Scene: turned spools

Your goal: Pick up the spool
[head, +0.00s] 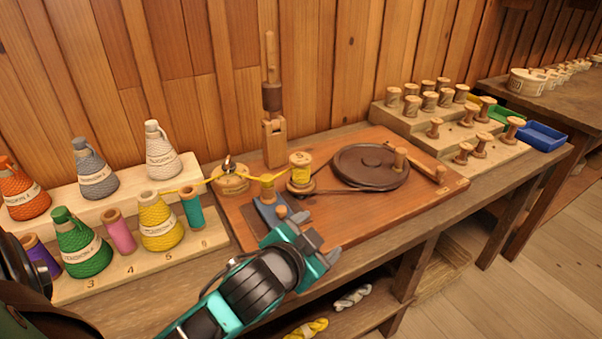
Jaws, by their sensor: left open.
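A spool wound with yellow thread (300,174) stands upright on the winding board (359,211). A yellow strand runs to it from the left. My left gripper (309,242), teal and black, is over the board's front edge, nearer to me than the spool and apart from it. It is open, and I see nothing between its fingers. Several bare wooden spools (430,101) stand on a stepped rack (462,126) at the right. More spools stand at the left, including a pink one (120,232) and a teal one (192,209). My right gripper is not in view.
A dark round wheel (371,167) and a wooden upright post (273,141) are on the board. A blue guide piece (268,212) stands close beyond my gripper. Thread cones, such as a green one (80,244), fill the left rack. A blue tray (541,136) is far right.

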